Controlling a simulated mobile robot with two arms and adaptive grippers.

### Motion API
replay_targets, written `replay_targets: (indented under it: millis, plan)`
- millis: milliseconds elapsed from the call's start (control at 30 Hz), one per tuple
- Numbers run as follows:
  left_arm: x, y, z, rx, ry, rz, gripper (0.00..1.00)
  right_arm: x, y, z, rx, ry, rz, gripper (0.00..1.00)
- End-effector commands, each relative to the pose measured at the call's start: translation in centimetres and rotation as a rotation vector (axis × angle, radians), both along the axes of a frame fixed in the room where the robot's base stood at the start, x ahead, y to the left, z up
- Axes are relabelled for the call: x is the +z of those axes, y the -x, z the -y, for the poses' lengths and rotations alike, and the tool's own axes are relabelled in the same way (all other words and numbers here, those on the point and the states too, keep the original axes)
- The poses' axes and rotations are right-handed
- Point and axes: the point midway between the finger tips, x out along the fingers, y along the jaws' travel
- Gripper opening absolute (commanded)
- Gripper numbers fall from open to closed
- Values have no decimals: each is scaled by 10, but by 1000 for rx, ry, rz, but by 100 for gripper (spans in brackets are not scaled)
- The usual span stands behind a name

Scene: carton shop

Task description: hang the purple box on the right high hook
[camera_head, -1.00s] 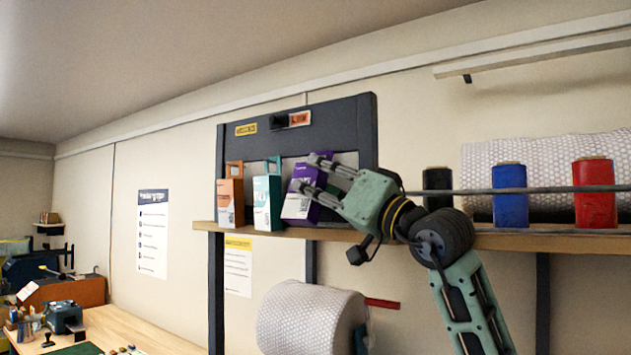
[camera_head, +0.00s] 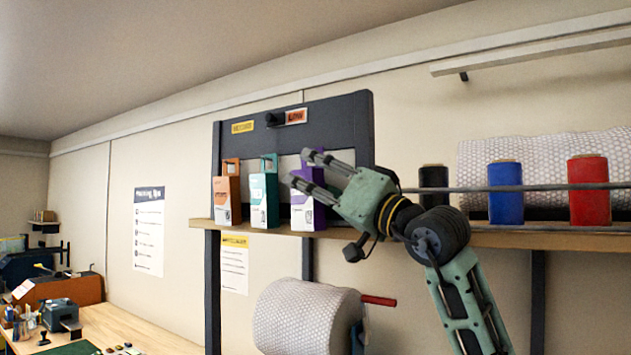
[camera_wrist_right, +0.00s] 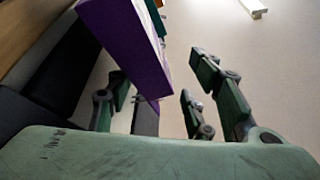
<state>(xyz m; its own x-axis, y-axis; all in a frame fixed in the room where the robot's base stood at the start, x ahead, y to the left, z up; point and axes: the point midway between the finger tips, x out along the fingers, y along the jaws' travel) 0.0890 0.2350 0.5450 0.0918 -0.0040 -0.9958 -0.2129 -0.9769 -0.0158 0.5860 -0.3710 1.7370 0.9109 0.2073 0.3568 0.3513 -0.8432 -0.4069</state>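The purple box (camera_head: 300,213) stands upright on the wall shelf, right of the teal box. It has a white front panel, and its upper part is partly hidden by my right gripper. My right gripper (camera_head: 304,169) is open, its fingers pointing left across the box's upper part. In the right wrist view the purple box (camera_wrist_right: 125,45) shows at the upper left, and the gripper's fingers (camera_wrist_right: 160,100) are spread wide with nothing clamped between them. I cannot make out a hook labelled high. My left gripper is not in view.
An orange box (camera_head: 228,200) and a teal box (camera_head: 264,200) stand left of it on the shelf (camera_head: 500,239). Black, blue (camera_head: 505,192) and red spools stand right, behind a thin rail.

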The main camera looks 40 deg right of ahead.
Motion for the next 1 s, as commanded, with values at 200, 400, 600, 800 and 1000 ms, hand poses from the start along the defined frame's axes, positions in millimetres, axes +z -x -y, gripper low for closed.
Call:
replay_targets:
  millis: [200, 400, 600, 800, 1000]
  plan:
    - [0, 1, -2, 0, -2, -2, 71, -1, 0, 0, 0, 0, -2, 48]
    - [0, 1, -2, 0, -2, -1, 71, -6, 11, 4, -4, 1, -2, 48]
    - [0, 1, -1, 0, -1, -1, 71, -17, 38, 11, -5, 2, -3, 48]
    - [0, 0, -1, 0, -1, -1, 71, -25, 59, 15, -3, -1, -3, 48]
    - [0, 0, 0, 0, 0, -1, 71, -29, 70, 16, 0, 0, -2, 48]
